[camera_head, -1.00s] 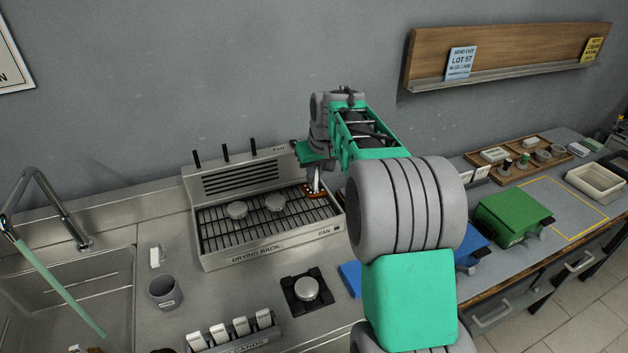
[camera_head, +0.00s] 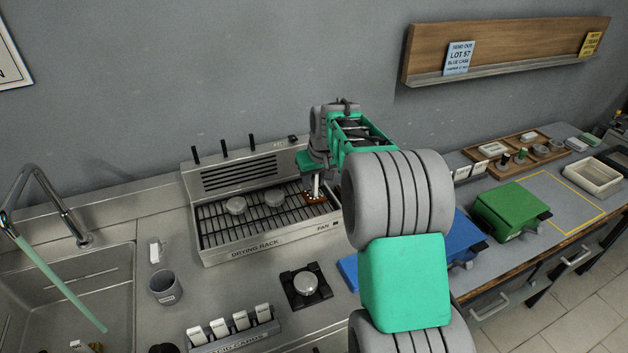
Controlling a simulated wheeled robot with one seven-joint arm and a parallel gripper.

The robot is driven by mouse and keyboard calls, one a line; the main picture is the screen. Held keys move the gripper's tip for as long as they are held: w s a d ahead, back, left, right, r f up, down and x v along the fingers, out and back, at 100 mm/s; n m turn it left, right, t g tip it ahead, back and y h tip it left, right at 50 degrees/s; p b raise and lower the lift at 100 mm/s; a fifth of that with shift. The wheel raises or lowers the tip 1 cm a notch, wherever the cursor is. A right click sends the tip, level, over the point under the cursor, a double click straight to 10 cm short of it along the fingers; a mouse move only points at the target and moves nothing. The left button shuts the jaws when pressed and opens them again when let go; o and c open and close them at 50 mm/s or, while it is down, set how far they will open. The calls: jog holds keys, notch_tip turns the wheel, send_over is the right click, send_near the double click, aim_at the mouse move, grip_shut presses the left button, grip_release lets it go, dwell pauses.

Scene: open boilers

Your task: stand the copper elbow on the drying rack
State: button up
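The drying rack (camera_head: 262,247) is a steel tray with a wire grid and a slotted back panel, at the middle left of the counter. My gripper (camera_head: 316,188) points down over the right end of the rack. It seems shut on the copper elbow (camera_head: 313,199), a small orange-brown piece at its fingertips. The elbow is low over the grid; I cannot tell whether it touches. My fingers and wrist partly hide it, and its exact tilt is too small to make out.
Two grey round pieces (camera_head: 236,205) (camera_head: 274,198) lie on the rack's grid. A grey mug (camera_head: 165,289), a black stand with a round piece (camera_head: 305,284) and a card holder (camera_head: 236,332) are in front. Green (camera_head: 507,212) and blue (camera_head: 464,236) cases are at right.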

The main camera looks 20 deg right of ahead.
jog(key=shift+r, duration=0.3)
jog(key=s+b+v, duration=0.1)
jog(key=v, duration=1.1)
jog(key=s+a+f, duration=0.5)
jog(key=s+a, duration=0.2)
jog(key=s, duration=0.4)
jog(key=s+a+f, duration=0.5)
jog(key=s+a, duration=0.1)
jog(key=s, duration=0.6)
jog(key=shift+a, duration=0.4)
jog(key=shift+a, duration=0.1)
